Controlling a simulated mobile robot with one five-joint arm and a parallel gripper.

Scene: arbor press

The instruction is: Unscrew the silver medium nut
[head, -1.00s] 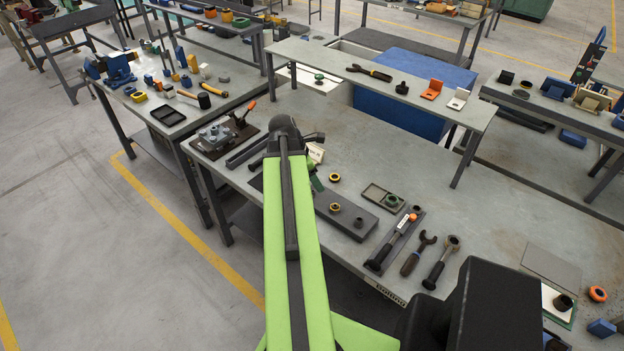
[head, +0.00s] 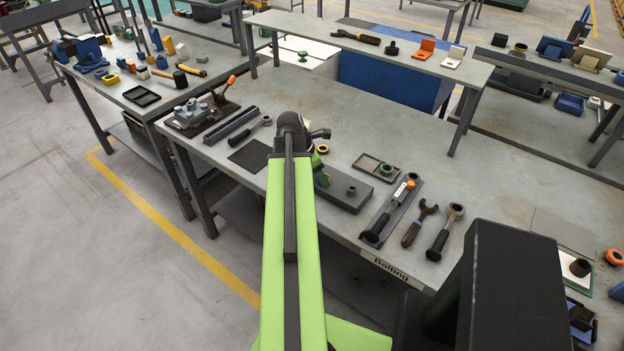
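A dark grey block (head: 338,195) lies on the workbench just right of my arm. One small dark nut or stud (head: 351,190) shows on its top. I cannot make out a clearly silver medium nut; the block's left end is hidden behind my arm. My gripper (head: 320,174) points down at that left end, with only a little of its dark and green side showing. Its fingertips are hidden, so I cannot tell whether it is open, shut or touching a nut. A brass-coloured ring (head: 323,149) lies just behind it.
A torque-wrench-like tool (head: 391,210) and two more wrenches (head: 419,224) lie further right. A long-handled wrench (head: 251,130) lies left of my arm.

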